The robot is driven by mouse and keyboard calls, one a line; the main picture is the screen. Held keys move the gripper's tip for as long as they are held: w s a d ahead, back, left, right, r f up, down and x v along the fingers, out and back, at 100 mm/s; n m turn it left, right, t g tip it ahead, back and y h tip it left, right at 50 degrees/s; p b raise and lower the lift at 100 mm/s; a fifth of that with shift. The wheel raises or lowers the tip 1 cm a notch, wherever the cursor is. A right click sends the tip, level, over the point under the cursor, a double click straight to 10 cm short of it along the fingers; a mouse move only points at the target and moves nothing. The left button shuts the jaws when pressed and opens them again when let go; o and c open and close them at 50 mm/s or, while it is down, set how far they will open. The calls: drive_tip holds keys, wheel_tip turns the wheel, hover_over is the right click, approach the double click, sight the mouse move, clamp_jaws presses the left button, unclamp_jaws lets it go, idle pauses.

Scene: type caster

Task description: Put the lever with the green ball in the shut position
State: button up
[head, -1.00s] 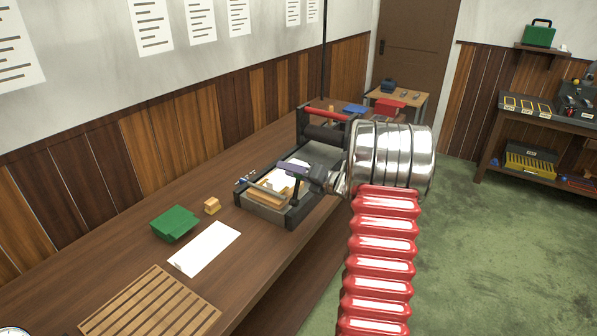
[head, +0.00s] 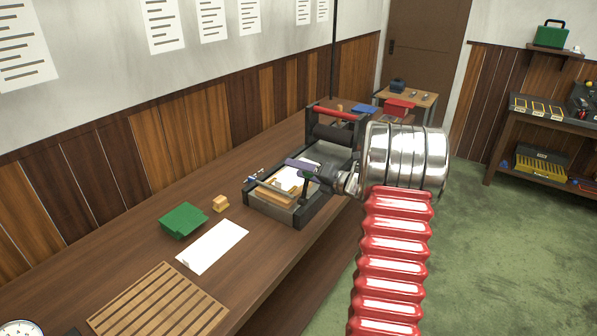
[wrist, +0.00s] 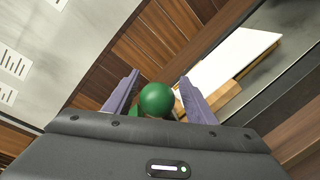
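The green ball (wrist: 157,99) sits in the wrist view between the two purple fingers of my gripper (wrist: 158,76). A gap shows on each side of the ball, so my gripper is open around it and not clamped on it. In the head view the lever (head: 304,191) is a dark, roughly upright rod at the near right side of the press (head: 283,212). My gripper (head: 302,168) is at its top, reaching in from the right. The ball is mostly hidden there by the fingers, and most of the rod is hidden in the wrist view.
The press stands on a long wooden bench, with a red bar (head: 334,113) at its back. A green block (head: 183,220), a small wooden block (head: 220,203), a white sheet (head: 212,246) and a slatted board (head: 160,303) lie to its left. Green floor is open at right.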

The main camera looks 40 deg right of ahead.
drive_tip(key=v, duration=1.3)
drive_tip(key=shift+s, duration=0.35)
drive_tip(key=shift+d, duration=0.15)
